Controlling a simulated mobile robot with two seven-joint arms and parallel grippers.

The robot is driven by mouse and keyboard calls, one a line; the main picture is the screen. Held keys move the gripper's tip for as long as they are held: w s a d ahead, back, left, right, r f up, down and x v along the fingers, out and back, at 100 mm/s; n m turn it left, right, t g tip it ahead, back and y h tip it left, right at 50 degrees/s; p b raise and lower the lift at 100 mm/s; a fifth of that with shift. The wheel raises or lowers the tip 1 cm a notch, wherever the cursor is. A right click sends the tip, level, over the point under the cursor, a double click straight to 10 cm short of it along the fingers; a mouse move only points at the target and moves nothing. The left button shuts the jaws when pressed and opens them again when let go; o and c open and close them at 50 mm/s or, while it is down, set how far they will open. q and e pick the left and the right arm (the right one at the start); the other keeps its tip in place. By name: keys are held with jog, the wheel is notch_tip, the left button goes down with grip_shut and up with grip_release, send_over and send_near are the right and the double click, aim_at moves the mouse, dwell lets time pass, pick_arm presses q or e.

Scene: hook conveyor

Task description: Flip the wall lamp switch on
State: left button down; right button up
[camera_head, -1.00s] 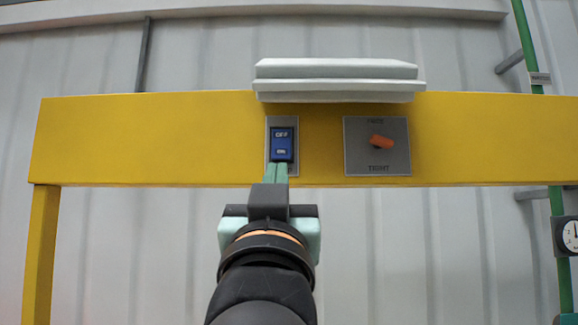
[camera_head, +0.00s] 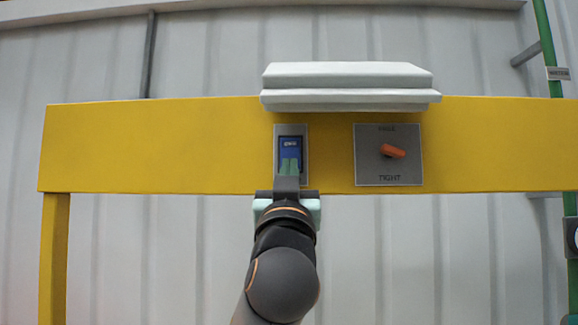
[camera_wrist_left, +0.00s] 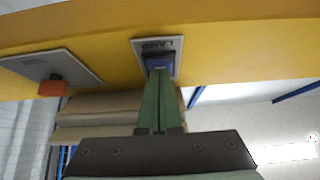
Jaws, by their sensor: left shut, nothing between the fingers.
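The blue lamp switch (camera_head: 290,144) sits on a grey plate (camera_head: 303,140) on the yellow beam. Its upper part shows, with light lettering; the lower part is hidden behind my fingers. My left gripper (camera_head: 290,166) is shut and empty, its green fingertips over the lower part of the switch. In the left wrist view the closed fingertips (camera_wrist_left: 158,76) meet the blue switch (camera_wrist_left: 158,62), apparently touching it. The white wall lamp (camera_head: 350,85) is mounted above the switch on the beam's top edge. My right gripper is not in view.
A grey plate with an orange knob (camera_head: 393,151) is on the beam (camera_head: 180,150) right of the switch. It is marked TIGHT at its lower edge. A green post with a gauge stands at the far right. The space below the beam is open.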

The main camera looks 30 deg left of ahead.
pick_arm(q)
jog(key=b, duration=0.2)
jog(key=t+y+b, duration=0.1)
jog(key=b, duration=0.1)
jog(key=shift+w+a+f+t+y, duration=0.1)
jog(key=shift+w+a+t+y, duration=0.2)
jog(key=shift+w+a, duration=0.05)
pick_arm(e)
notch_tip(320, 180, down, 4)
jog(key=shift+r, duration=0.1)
